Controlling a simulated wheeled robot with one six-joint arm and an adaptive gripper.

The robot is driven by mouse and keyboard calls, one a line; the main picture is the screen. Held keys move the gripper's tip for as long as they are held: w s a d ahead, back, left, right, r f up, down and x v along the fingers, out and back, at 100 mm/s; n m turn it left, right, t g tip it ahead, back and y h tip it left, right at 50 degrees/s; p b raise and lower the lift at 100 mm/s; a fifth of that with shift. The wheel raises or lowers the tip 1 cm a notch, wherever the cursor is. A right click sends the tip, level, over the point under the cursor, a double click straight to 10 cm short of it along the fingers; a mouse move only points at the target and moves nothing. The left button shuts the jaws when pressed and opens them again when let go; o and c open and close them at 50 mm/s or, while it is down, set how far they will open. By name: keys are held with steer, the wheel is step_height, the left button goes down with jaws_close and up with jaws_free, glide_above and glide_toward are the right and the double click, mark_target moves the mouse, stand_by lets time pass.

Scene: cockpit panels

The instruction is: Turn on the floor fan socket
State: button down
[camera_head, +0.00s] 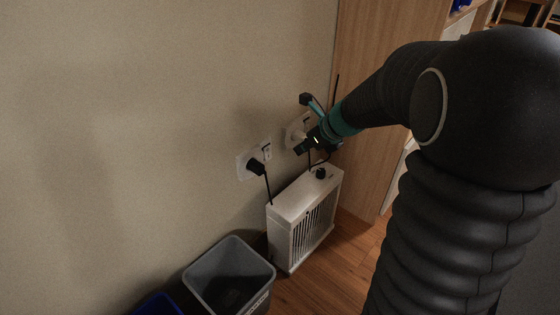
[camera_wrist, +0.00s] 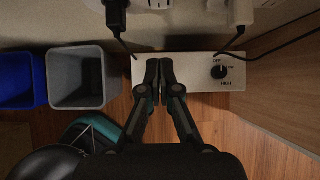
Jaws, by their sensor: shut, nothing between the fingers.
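Two white wall sockets show in the head view. The left socket (camera_head: 243,163) holds a black plug (camera_head: 256,167), with a rocker switch (camera_head: 267,152) beside it. The right socket (camera_head: 291,132) is partly hidden by my gripper (camera_head: 301,148). In the wrist view my gripper (camera_wrist: 159,64) is shut and empty, with its fingertips between the black plug (camera_wrist: 117,14) and a white plug (camera_wrist: 240,13). Below stands a white floor unit with a front grille (camera_head: 303,219) and a black dial (camera_head: 320,173). I cannot tell which cord feeds it.
A grey bin (camera_head: 211,256) stands left of the white unit, and a blue bin (camera_head: 159,305) is beside it. Black cords hang from the plugs. A wooden cabinet (camera_head: 375,60) rises on the right. The wall left of the sockets is clear.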

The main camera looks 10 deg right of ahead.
mark_target(268, 153)
steer(key=shift+f, duration=0.15)
steer(key=shift+f, duration=0.1)
steer(key=b+x, duration=0.1)
steer(key=x, duration=0.5)
steer(key=w+a+r+b+x, duration=0.1)
steer(key=b+x, duration=0.1)
steer(key=x, duration=0.4)
steer(key=shift+w+a, duration=0.35)
steer(key=shift+w, duration=0.1)
steer(key=shift+r, duration=0.1)
